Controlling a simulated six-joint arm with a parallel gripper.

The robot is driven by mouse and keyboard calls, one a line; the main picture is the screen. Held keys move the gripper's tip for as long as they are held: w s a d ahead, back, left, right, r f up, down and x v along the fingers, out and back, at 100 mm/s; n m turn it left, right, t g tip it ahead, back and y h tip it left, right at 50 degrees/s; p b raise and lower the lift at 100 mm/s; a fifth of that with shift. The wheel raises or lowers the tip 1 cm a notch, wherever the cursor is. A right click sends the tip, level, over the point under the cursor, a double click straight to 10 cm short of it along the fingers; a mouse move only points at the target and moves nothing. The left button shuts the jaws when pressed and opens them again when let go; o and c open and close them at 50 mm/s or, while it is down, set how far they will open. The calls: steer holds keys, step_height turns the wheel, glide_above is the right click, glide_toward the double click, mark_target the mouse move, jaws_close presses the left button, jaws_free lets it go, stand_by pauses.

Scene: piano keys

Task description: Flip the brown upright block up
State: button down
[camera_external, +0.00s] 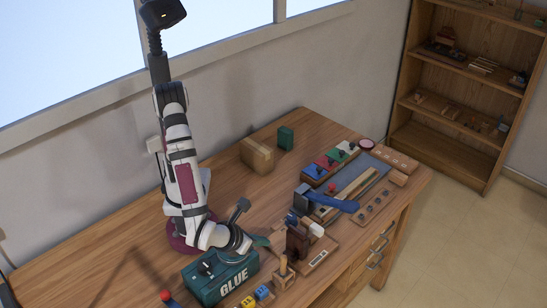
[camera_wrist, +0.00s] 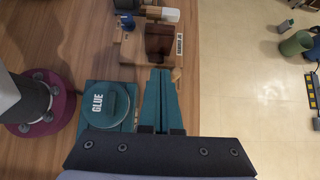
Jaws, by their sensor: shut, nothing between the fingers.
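The dark brown block (camera_external: 297,242) stands upright on a small wooden base with a white label, near the front edge of the workbench. In the wrist view the brown block (camera_wrist: 159,40) lies just beyond my fingertips. My gripper (camera_wrist: 160,72) has long teal fingers, shut together and empty, pointing toward the block. In the external view my gripper (camera_external: 268,243) is to the left of the block, above the bench beside the glue box. A gap seems to separate the fingertips from the block, but I cannot tell the exact height.
A teal glue box (camera_external: 220,279) stands left of the block; it also shows in the wrist view (camera_wrist: 107,106). A blue-handled hammer (camera_external: 330,201) lies behind and right. A cardboard box (camera_external: 257,156) stands at the back. The bench's left part is mostly clear.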

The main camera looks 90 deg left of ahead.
glide_toward(295, 233)
step_height(295, 233, down, 3)
steer(key=shift+w+a+f, duration=0.25)
steer(key=shift+w+a, duration=0.3)
steer(key=shift+w, duration=0.05)
steer(key=shift+w+a+f, duration=0.2)
steer(key=shift+w+a, duration=0.65)
steer(key=shift+w+a, duration=1.5)
steer(key=shift+s+d, duration=0.1)
steer(key=s+d, duration=0.3)
steer(key=shift+s+d+r, duration=0.1)
steer(key=shift+d+r, duration=0.15)
steer(key=shift+r, duration=0.05)
steer(key=v, duration=0.9)
